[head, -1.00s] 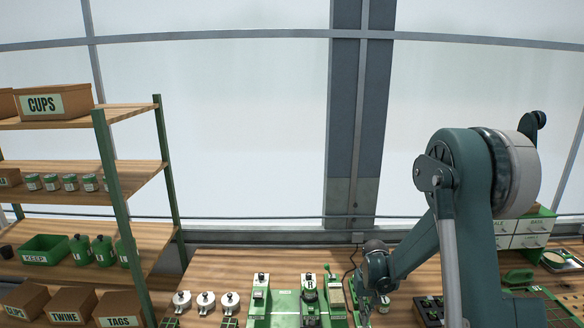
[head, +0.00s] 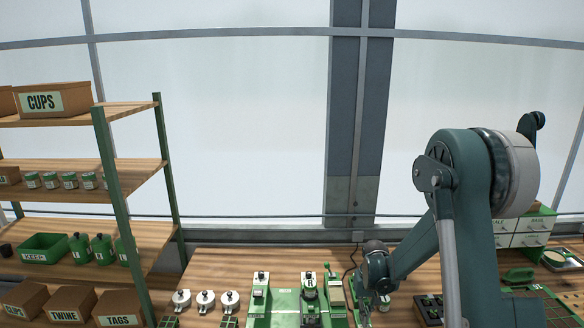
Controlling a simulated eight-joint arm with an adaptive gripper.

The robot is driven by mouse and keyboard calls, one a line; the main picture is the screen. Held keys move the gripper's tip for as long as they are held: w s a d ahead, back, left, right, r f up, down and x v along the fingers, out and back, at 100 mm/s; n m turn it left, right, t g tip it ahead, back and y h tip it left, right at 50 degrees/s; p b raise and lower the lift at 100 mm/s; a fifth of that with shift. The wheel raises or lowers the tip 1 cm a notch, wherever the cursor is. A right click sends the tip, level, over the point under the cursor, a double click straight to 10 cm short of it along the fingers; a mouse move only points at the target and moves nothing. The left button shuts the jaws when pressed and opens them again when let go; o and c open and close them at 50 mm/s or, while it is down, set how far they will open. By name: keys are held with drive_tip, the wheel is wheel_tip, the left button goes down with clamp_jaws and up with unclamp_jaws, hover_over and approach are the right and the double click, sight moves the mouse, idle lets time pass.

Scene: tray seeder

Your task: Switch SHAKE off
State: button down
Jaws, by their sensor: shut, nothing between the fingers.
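The green tray seeder (head: 286,301) stands at the bottom middle of the head view, its front cut off by the picture edge. A dark box with black controls (head: 430,304) sits on the bench to the right of my gripper. No SHAKE label can be read, and I cannot tell which control is SHAKE or how it is set. My gripper (head: 365,318) points down at the bottom edge, between the seeder and the dark box. It is shut and empty, with its tips small and partly cut off. I cannot tell whether it touches anything.
White round-lidded pots (head: 205,299) stand left of the seeder. A shelf rack (head: 118,190) with boxes and jars fills the left. Small drawers (head: 520,232) and a green scoop-like item (head: 519,276) are at the right. Bare bench (head: 225,262) lies behind the pots.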

drive_tip(key=shift+f, duration=0.15)
idle(0.3)
wheel_tip(320, 180, up, 7)
drive_tip(key=p, duration=0.1)
idle(0.9)
idle(0.4)
